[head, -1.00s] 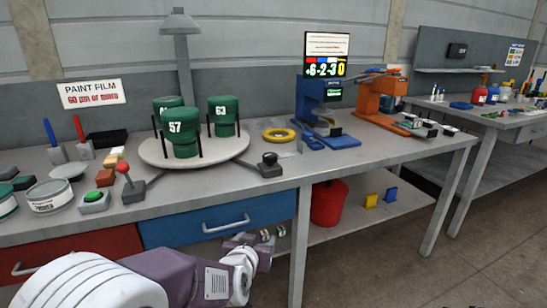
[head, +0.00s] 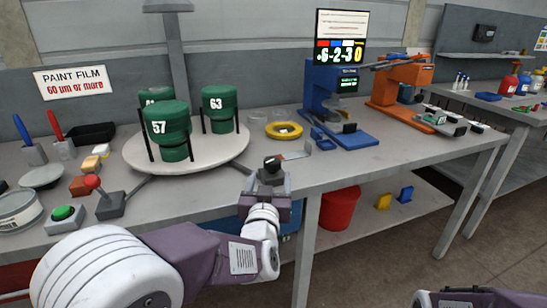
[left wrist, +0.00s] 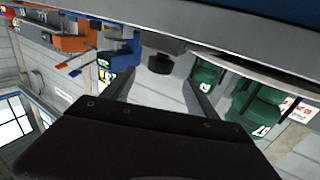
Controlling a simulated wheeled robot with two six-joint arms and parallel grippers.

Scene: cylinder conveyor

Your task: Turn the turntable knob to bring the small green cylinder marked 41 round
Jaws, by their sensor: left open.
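The round pale turntable (head: 232,156) carries green cylinders in black posts. The one marked 57 (head: 168,128) is at the front and the one marked 63 (head: 219,103) is at the right. A third green cylinder (head: 153,95) stands behind 57, its number mostly hidden. The black turntable knob (head: 272,162) is at the table's front edge, right of the turntable. My left gripper (head: 268,182) is open just in front of the knob. In the left wrist view, the knob (left wrist: 160,63) shows beyond and between the open fingers (left wrist: 163,88), apparently not gripped.
A yellow ring (head: 284,130) lies right of the turntable. Blue (head: 325,100) and orange (head: 388,85) devices stand further right. A red bin (head: 340,208) is on the shelf below.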

